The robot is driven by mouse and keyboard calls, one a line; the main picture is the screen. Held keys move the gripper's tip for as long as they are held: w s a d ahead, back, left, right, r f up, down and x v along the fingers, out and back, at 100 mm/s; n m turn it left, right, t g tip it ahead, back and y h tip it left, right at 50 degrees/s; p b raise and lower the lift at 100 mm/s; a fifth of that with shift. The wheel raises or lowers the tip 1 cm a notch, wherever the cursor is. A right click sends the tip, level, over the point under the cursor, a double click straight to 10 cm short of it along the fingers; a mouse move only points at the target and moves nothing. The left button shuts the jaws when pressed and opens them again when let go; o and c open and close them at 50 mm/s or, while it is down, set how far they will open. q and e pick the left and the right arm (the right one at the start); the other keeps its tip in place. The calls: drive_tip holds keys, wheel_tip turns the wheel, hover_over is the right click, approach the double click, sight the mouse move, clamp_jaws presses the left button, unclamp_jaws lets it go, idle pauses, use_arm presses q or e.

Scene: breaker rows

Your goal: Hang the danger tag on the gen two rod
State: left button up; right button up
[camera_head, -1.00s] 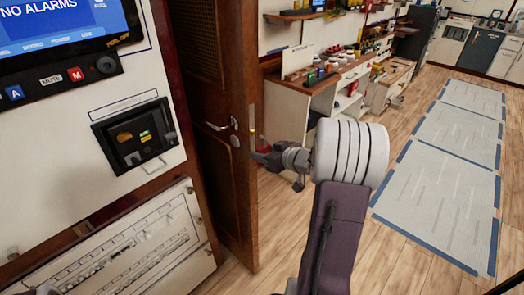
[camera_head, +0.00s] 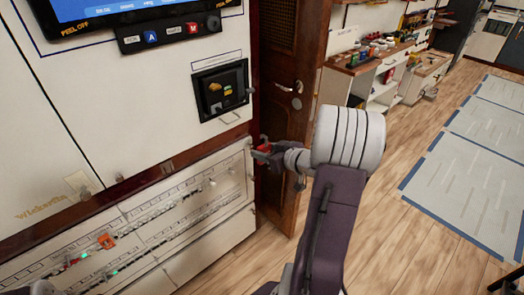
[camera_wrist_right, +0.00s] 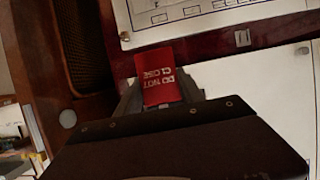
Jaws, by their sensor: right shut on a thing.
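My right gripper (camera_head: 268,153) is shut on a red tag (camera_head: 262,148), held just off the right end of the breaker panel (camera_head: 205,238). In the right wrist view the tag (camera_wrist_right: 161,87) reads "DO NOT CLOSE" upside down, between the fingers (camera_wrist_right: 163,98). The tag touches only the gripper, as far as I can see. The panel carries slanting rows of small switches with green lights and an orange piece (camera_head: 106,241). Small knobs or pegs show near its right end; I cannot tell which is the gen two rod.
A dark recessed control box (camera_head: 222,90) with a protruding lever sits above the panel. A workbench (camera_head: 368,68) is farther back. Open floor lies to the right.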

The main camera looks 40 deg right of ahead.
drive_tip(key=shift+w+a, duration=0.2)
drive_tip(key=shift+w, duration=0.4)
drive_tip(key=shift+w+a+b, duration=0.2)
drive_tip(key=shift+w+b, duration=0.15)
drive_tip(key=shift+w, duration=2.1)
drive_tip(key=shift+w+a+b, duration=0.15)
drive_tip(key=shift+w+b, duration=0.25)
drive_tip(key=shift+w, duration=2)
drive_tip(key=shift+w+a+b, duration=0.2)
drive_tip(key=shift+w+b, duration=0.15)
drive_tip(key=shift+w, duration=2.1)
drive_tip(key=shift+f, duration=0.5)
drive_tip(key=o, duration=1.4)
